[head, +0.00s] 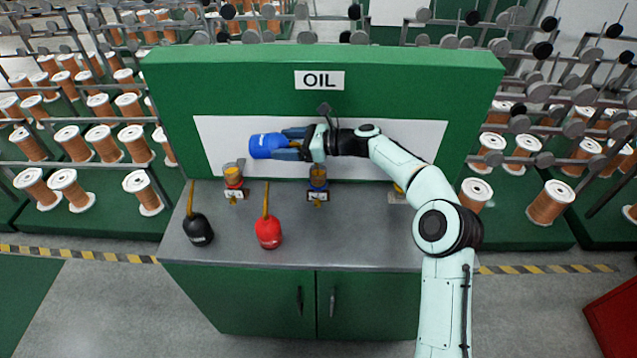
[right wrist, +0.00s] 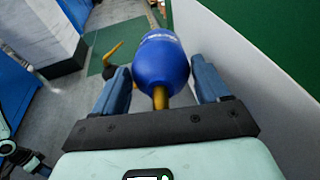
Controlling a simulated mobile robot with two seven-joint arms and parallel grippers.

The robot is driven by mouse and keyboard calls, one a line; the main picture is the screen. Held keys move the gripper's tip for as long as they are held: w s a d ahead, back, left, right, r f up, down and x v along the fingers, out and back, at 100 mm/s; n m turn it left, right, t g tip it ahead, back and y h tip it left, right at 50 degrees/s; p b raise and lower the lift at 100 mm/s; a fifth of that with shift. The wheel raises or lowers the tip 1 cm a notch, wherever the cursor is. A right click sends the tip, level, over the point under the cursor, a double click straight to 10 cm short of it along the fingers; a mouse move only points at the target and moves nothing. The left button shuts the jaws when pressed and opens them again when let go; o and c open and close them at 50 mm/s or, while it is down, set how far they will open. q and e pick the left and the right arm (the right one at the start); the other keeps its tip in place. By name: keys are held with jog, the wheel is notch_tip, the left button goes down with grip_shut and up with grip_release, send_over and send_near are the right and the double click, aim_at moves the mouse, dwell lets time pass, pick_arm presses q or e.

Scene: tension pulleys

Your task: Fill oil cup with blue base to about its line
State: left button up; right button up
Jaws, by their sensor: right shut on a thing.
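My right gripper (head: 291,143) is shut on a blue oil can (head: 266,146), which also shows between the fingers in the right wrist view (right wrist: 160,62). In the head view the can lies roughly on its side above the bench, its round body to the left. Its yellow spout (right wrist: 160,97) points back toward the palm in the wrist view. The oil cup with blue base (head: 318,180) stands on the bench, right of and below the held can, apart from it. Its fill level is too small to read. My left gripper is out of view.
On the grey bench (head: 340,245) stand an oil cup with red base (head: 233,180), a black can (head: 198,229) and a red can (head: 268,231). Another cup (head: 398,190) is partly behind my right arm. A green panel with an OIL sign (head: 319,80) rises behind.

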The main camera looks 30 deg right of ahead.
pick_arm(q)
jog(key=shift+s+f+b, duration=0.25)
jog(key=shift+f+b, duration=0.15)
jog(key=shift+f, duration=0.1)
pick_arm(e)
jog(key=shift+s+d+r, duration=0.1)
jog(key=shift+s+r, duration=0.05)
jog(key=shift+r, duration=0.15)
jog(key=w+a+f+g+h+p, duration=0.1)
jog(key=p, duration=0.4)
jog(key=shift+f, duration=0.1)
jog(key=shift+f+h+p, duration=0.3)
jog(key=shift+p, duration=0.2)
jog(key=shift+f, duration=0.2)
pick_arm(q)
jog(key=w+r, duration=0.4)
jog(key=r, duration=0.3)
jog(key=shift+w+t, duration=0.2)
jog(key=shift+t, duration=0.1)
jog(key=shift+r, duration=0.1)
pick_arm(e)
jog(key=shift+s, duration=0.1)
